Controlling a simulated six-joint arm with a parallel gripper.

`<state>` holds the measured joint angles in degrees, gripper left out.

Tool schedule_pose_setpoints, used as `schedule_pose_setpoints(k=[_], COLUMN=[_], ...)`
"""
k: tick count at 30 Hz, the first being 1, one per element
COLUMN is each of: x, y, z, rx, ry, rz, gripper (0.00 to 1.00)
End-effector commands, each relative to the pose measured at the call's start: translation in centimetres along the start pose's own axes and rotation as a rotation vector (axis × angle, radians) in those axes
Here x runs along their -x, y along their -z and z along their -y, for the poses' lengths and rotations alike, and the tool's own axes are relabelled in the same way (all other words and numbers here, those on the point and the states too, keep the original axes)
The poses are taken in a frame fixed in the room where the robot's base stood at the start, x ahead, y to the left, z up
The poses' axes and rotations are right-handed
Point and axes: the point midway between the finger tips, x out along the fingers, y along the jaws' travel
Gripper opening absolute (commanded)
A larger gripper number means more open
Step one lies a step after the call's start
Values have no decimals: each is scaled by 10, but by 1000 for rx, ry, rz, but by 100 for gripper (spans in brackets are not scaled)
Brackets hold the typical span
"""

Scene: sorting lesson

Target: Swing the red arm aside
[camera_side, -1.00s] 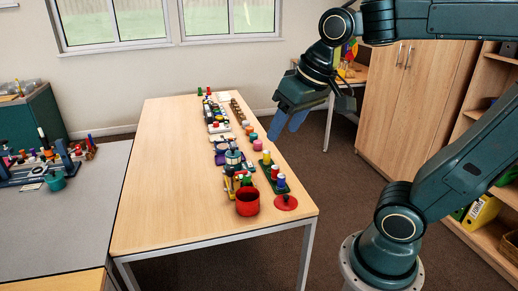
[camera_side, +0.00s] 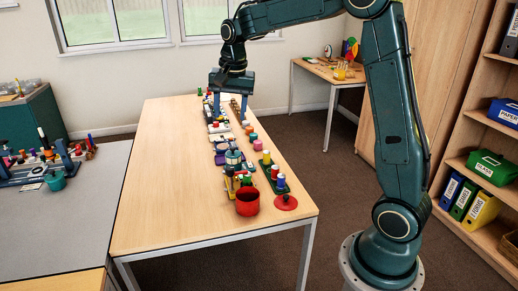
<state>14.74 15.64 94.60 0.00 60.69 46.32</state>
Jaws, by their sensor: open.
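My gripper (camera_side: 229,110) points down over the far part of the wooden table (camera_side: 165,190), above the row of small objects. Its jaws are open. The fingertips are small and dark here, and I cannot tell whether they touch anything. I cannot make out a red arm for certain. A red cup (camera_side: 247,204) and a flat red disc (camera_side: 286,203) are at the near right end of the row, well nearer the camera than my gripper. Objects under and behind the gripper are partly hidden.
A green stand with coloured pegs (camera_side: 271,172) and a grey-green device (camera_side: 233,158) stand near the red cup. The left half of the table is clear. A grey bench (camera_side: 60,225) with coloured items is at left. Shelves (camera_side: 480,150) stand at right.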

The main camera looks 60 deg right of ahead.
Motion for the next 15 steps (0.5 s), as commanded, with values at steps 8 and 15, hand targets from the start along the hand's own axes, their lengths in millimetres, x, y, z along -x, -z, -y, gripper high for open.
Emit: schedule_pose_setpoints(k=[8, 15], x=[-58, -110], y=[52, 89], z=[13, 14], rx=[-223, -402], ry=[-62, -112], rz=[41, 67], gripper=[51, 51])
